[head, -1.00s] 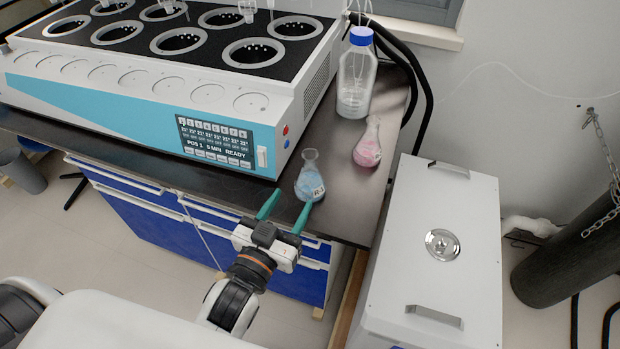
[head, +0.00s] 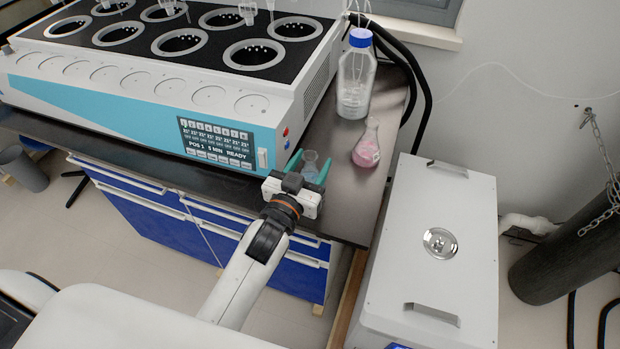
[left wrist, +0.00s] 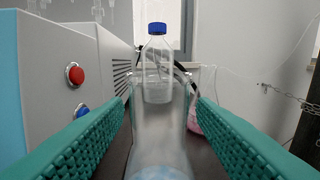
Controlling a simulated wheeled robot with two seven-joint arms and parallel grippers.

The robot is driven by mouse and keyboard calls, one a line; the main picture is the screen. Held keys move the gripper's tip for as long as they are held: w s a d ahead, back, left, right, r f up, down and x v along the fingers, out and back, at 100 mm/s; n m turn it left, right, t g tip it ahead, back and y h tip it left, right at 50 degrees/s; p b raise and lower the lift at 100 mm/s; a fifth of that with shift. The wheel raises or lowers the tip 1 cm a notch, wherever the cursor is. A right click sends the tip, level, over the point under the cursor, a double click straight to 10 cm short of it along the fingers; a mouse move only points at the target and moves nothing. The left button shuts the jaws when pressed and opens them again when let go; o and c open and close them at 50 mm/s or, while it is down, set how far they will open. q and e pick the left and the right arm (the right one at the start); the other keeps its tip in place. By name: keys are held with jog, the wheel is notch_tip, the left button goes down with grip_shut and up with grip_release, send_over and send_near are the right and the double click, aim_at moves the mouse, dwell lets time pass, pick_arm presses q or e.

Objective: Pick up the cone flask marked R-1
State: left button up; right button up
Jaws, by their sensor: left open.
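A clear cone flask with blue liquid (head: 309,163) stands on the dark bench top, right of the distiller's front corner. My left gripper (head: 309,166) is open, with its green fingers on either side of this flask's neck; my wrist hides most of its body. In the left wrist view the flask (left wrist: 160,125) is between the fingers, with a gap visible on each side. A second cone flask with pink liquid (head: 367,148) stands behind and to the right. The label on the blue flask is hidden now. My right gripper is not seen.
A clear bottle with a blue cap (head: 355,80) stands behind the flasks. The white and blue distiller (head: 150,110) fills the left of the bench, close to my gripper. A white lidded box (head: 440,240) stands right of the bench.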

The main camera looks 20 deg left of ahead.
pick_arm(q)
grip_shut()
jog(key=shift+r, duration=0.15)
